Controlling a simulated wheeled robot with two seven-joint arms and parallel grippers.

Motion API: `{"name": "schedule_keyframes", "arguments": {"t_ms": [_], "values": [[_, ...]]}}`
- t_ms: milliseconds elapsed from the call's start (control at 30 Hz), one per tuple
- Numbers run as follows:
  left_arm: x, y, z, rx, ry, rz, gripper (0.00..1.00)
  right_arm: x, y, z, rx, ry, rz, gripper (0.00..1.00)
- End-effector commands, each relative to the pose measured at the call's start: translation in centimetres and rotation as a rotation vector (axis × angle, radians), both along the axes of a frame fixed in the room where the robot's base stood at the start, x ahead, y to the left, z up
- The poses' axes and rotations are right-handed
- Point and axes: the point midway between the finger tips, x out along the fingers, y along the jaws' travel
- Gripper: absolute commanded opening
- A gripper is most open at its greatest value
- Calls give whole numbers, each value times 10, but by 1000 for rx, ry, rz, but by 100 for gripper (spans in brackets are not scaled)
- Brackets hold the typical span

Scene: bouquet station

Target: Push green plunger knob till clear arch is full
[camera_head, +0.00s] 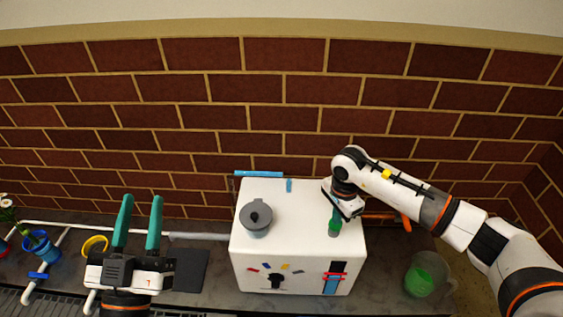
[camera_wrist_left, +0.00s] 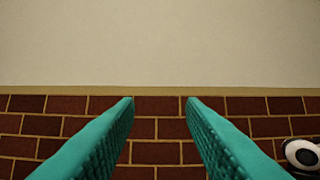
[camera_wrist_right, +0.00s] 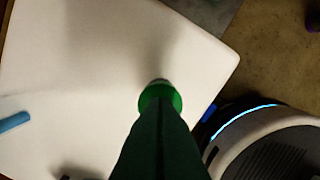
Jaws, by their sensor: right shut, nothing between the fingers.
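The green plunger knob (camera_head: 334,230) is on the right part of the top of the white box machine (camera_head: 254,252). It also shows in the right wrist view (camera_wrist_right: 160,97), partly hidden by my fingers. My right gripper (camera_head: 337,217) is shut and empty, its tips pointing down at the knob. I cannot tell whether they touch it or are just above. My left gripper (camera_head: 140,199) is open and empty, raised left of the machine; the left wrist view shows only wall between its fingers (camera_wrist_left: 160,100). I cannot clearly make out the clear arch.
A grey lidded pot (camera_head: 256,216) is on the machine's top left. A clear jug with green contents (camera_head: 422,281) stands right of the machine. A blue cup (camera_head: 43,251) and a yellow ring (camera_head: 95,245) are at left. The brick wall closes the back.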

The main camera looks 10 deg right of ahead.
Motion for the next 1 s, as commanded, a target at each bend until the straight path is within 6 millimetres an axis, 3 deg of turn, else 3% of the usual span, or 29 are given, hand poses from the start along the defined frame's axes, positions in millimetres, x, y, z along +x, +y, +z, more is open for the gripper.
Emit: {"name": "schedule_keyframes", "arguments": {"t_ms": [500, 1000], "values": [[12, 3, -39, 76, 271, 17, 36, 0, 0, 18, 0, 1, 0, 0], [12, 10, -79, 141, 522, 31, 36, 0, 0, 33, 0, 1, 0, 0]]}}
